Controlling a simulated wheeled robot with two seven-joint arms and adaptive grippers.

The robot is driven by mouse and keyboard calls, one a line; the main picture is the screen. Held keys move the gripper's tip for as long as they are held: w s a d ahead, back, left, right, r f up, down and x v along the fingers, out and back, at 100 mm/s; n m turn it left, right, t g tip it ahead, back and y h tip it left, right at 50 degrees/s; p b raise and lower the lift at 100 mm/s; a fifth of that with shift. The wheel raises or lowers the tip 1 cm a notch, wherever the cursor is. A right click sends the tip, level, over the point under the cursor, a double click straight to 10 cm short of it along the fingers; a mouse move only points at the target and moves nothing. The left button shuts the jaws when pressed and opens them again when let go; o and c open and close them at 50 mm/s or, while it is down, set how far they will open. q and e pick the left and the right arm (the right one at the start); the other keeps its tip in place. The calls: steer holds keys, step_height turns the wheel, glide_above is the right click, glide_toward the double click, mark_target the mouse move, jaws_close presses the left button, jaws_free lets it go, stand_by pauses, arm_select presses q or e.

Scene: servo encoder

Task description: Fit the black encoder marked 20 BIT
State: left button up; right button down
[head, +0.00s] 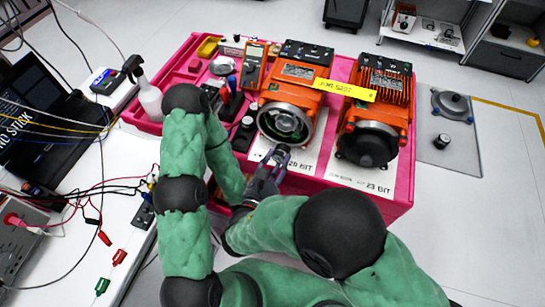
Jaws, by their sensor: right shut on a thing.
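My right gripper (279,155) is at the near edge of the left orange servo (300,93), over a white card (309,152). It is shut on a small dark part that looks like the black encoder; the fingers hide most of it and no marking on it can be read. The left servo's round end faces me and shows a dark, ringed opening with a greenish inside.
A second orange servo (382,90) with a black round end stands at right, by a card (375,190) seemingly marked 23 BIT. A yellow tag (345,91) bridges the servos. A multimeter (253,65), tools and a bottle (148,98) crowd the left. A grey plate (468,165) lies beyond.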

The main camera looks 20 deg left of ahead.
steer(key=w+a+n+y+b, duration=0.1)
steer(key=w, duration=0.5)
steer(key=shift+a+r+b, duration=0.3)
steer(key=shift+b, duration=0.1)
stand_by(0.7)
stand_by(0.7)
steer(key=shift+p, duration=0.4)
steer(key=shift+w, duration=1.5)
stand_by(0.9)
steer(key=c, duration=0.6)
jaws_free()
steer(key=shift+c, duration=0.2)
